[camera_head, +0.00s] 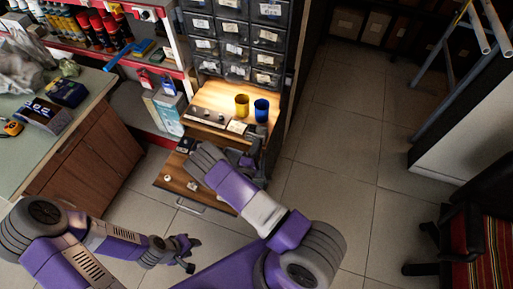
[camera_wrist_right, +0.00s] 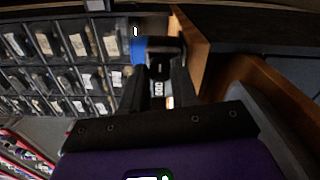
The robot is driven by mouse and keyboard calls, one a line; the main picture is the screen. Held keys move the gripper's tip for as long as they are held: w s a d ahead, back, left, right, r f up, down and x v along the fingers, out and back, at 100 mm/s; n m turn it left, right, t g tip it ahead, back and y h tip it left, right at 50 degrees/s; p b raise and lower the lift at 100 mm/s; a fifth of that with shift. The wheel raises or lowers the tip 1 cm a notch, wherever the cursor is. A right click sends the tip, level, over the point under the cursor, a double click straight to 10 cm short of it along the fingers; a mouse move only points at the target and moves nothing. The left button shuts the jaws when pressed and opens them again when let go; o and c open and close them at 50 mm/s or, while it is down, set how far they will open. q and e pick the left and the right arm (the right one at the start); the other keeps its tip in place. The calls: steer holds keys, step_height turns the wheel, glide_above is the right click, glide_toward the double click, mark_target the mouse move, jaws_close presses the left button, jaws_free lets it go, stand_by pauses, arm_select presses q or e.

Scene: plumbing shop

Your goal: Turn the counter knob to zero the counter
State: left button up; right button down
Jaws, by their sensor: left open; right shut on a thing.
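The counter (camera_wrist_right: 158,88) is a small dark device with a row of white digits, seen between my right fingers in the right wrist view. The digits are too small to read surely. My right gripper (camera_wrist_right: 162,56) is shut on the counter at its far, dark end; its knob cannot be told apart there. In the head view my right gripper (camera_head: 249,160) is over the right side of the pulled-out wooden drawer (camera_head: 172,183), and my forearm hides part of it. My left gripper (camera_head: 188,252) is open and empty, low over the floor, apart from the drawer.
A yellow cup (camera_head: 242,105) and a blue cup (camera_head: 261,110) stand on the wooden shelf behind my right gripper. Dark parts bins (camera_head: 233,50) rise above it. A workbench (camera_head: 85,110) is at left; a chair (camera_head: 465,235) is at right. The tiled floor between is clear.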

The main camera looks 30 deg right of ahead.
stand_by(0.4)
steer(key=c, duration=0.9)
jaws_free()
steer(key=shift+o, duration=0.2)
steer(key=shift+a, duration=0.1)
steer(key=p+v, duration=0.1)
steer(key=v, duration=0.6)
steer(key=shift+s, duration=0.25)
